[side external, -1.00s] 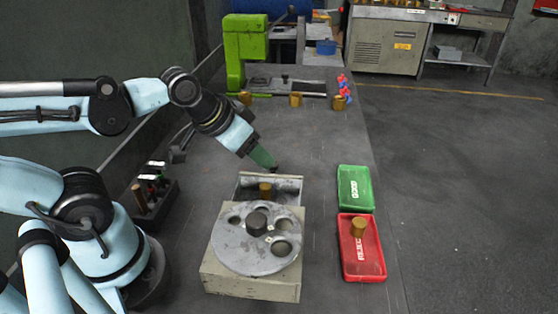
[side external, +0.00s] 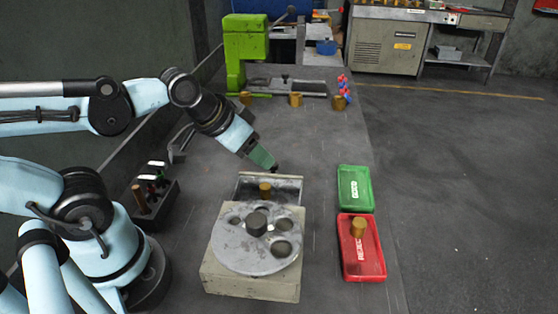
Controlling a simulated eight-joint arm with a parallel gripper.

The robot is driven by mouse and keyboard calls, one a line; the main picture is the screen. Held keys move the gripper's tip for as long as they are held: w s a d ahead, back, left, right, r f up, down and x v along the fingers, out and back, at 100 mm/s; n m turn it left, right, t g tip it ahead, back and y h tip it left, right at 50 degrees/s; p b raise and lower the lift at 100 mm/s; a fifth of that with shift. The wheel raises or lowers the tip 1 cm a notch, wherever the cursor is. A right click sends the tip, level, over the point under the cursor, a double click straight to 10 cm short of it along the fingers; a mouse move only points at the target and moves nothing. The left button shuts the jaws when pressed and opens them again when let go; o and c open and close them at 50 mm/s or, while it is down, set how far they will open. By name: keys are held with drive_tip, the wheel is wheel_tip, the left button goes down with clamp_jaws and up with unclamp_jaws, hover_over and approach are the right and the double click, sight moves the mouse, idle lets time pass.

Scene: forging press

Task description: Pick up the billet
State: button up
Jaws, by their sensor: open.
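A brass-coloured billet (side external: 265,189) stands upright in a shallow grey tray (side external: 291,184) behind the round plate. More brass cylinders stand at the back of the bench, one of them a middle one (side external: 295,99). Another cylinder (side external: 358,227) stands in the red bin (side external: 375,262). My gripper (side external: 273,168) is at the green end of my arm, above and behind the tray billet, and looks apart from it. It is open and appears empty. The gap between its jaws is too small to make out.
A grey round plate (side external: 246,258) with holes and a dark central cylinder sits on a block in front. A green bin (side external: 346,203) stands at the right. A tool rack (side external: 157,212) is left, a green machine (side external: 246,48) at the back. The middle bench is clear.

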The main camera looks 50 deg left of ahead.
drive_tip(key=shift+o, duration=0.3)
drive_tip(key=shift+w, duration=0.1)
drive_tip(key=n+g, duration=0.8)
drive_tip(key=n, duration=0.1)
approach(265, 185)
drive_tip(key=shift+h, duration=0.5)
drive_tip(key=shift+s+f, duration=0.15)
drive_tip(key=shift+f, duration=2.05)
drive_tip(key=shift+s+f, duration=0.2)
drive_tip(key=shift+f, duration=2)
drive_tip(key=shift+c, duration=0.3)
clamp_jaws()
